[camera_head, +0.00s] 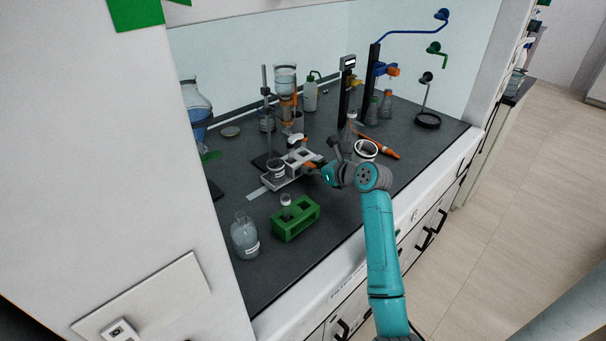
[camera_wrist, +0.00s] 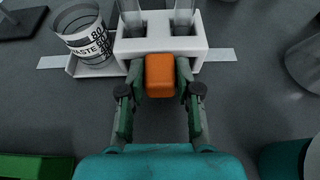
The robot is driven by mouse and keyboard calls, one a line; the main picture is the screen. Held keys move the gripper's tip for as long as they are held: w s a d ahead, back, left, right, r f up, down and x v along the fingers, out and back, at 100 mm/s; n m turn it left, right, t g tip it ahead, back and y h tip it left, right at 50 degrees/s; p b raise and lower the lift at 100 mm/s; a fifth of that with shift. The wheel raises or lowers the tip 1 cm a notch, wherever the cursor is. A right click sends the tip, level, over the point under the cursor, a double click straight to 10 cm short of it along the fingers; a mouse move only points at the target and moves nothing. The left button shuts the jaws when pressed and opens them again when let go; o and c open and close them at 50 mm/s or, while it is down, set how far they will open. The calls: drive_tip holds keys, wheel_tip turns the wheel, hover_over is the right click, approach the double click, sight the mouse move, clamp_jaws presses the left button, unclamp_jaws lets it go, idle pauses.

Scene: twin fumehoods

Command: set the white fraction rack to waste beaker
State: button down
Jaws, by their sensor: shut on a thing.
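The white fraction rack (camera_head: 301,157) stands on the dark bench in the hood; in the wrist view the white rack (camera_wrist: 200,43) holds two clear tubes. The clear waste beaker (camera_head: 277,168) sits at its left end on a low white ledge; its "WASTE" label shows on the beaker (camera_wrist: 84,38) in the wrist view. An orange block (camera_wrist: 159,76) is at the rack's near side. My gripper (camera_wrist: 160,80) is shut on this orange block, which looks like the rack's handle. In the head view my gripper (camera_head: 316,168) reaches the rack from the right.
A white-rimmed vessel (camera_head: 366,150) is close beside my wrist. Stands and glassware fill the back. A pale strip (camera_wrist: 222,54) lies on the bench by the rack.

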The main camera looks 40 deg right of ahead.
drive_tip(key=shift+d, duration=0.75)
drive_tip(key=c, duration=0.8)
unclamp_jaws()
drive_tip(key=v, duration=1.2)
drive_tip(key=shift+c, duration=0.2)
